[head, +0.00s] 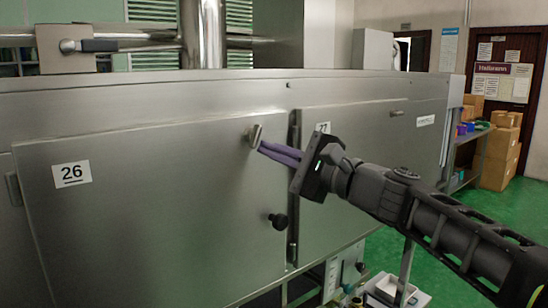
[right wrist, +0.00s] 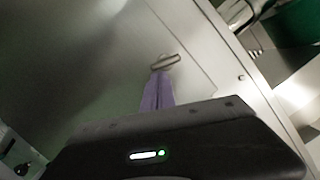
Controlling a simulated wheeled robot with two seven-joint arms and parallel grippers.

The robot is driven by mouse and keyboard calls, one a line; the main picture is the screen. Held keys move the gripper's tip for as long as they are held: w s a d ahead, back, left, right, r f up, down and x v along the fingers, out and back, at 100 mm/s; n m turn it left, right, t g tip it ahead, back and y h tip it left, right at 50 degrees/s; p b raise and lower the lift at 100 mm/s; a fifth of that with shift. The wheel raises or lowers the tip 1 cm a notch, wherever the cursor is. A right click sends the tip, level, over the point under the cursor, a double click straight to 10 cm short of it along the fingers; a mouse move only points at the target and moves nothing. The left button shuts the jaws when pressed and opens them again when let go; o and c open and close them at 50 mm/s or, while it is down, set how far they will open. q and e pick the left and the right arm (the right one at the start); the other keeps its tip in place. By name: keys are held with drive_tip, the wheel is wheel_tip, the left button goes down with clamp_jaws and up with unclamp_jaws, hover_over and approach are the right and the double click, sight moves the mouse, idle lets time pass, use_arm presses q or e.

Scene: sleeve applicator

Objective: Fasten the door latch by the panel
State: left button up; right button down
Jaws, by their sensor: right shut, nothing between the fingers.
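A large steel door (head: 150,220) with a "26" label fills the left of the head view and looks closed or nearly closed. A small metal latch (head: 254,134) sits near its upper right corner; it also shows in the right wrist view (right wrist: 165,62). My right gripper (head: 262,147) has purple fingers, shut and empty, with the tips right at the lower right of the latch; I cannot tell whether they touch it. In the right wrist view the fingers (right wrist: 158,72) point at the latch. My left gripper is not in view.
A black knob (head: 278,221) juts out lower on the door's right edge. A second steel panel (head: 350,150) with a small handle (head: 397,113) lies to the right, partly behind my arm. Cardboard boxes (head: 502,155) stand at the far right.

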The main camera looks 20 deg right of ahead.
sight(250, 148)
drive_tip(key=a+m+t+h+b, duration=0.1)
drive_tip(key=m+b, duration=0.1)
drive_tip(key=m, duration=0.2)
drive_tip(key=a+m+t+b, duration=0.1)
drive_tip(key=m+b, duration=0.1)
drive_tip(key=m, duration=0.3)
drive_tip(key=s+m+t+h+b, duration=0.1)
drive_tip(key=m+b, duration=0.2)
drive_tip(key=m, duration=0.1)
drive_tip(key=shift+a+f+h, duration=0.15)
drive_tip(key=shift+a+h, duration=0.15)
drive_tip(key=shift+a, duration=0.1)
drive_tip(key=shift+s+a, duration=0.1)
idle(0.5)
